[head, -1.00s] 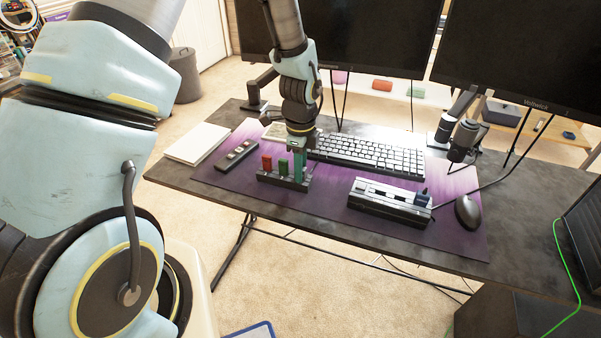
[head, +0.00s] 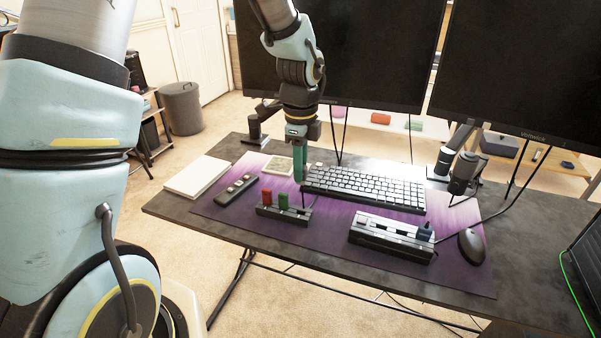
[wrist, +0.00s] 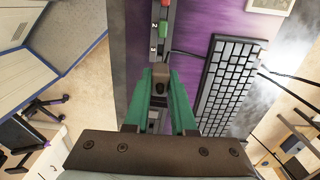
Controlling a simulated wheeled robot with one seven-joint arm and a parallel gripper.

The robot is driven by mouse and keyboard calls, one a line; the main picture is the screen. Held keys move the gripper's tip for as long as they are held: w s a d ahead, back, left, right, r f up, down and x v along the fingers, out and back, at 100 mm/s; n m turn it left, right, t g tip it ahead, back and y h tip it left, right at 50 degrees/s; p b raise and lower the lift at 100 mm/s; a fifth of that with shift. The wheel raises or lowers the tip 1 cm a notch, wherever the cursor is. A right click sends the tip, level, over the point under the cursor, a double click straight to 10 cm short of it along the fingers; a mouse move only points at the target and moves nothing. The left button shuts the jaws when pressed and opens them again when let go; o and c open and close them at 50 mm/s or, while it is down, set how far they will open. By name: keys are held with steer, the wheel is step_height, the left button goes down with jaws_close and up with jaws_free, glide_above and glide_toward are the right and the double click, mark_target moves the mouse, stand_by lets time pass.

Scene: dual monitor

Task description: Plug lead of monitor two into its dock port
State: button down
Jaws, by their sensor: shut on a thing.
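My gripper (head: 301,178) is shut on a small dark plug (wrist: 160,82), held between its green fingers. It is above the right end of the small black rack (head: 268,212), near the keyboard's left end. A red plug (head: 267,196) and a green plug (head: 283,200) stand in that rack. A black dock (head: 376,230) with a row of ports lies to the right on the purple mat. A dark blue plug (head: 425,231) is at the dock's right end, with a black cable running towards the right monitor (head: 530,80). I cannot tell which lead the held plug belongs to.
The keyboard (head: 365,187) lies behind the dock, and the mouse (head: 471,246) to its right. A remote-like strip (head: 236,188) and a white book (head: 197,177) are on the left. The left monitor (head: 340,60) stands behind. The mat between rack and dock is clear.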

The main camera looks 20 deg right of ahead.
steer(key=shift+r+p, duration=1.65)
steer(key=shift+r, duration=0.25)
stand_by(0.5)
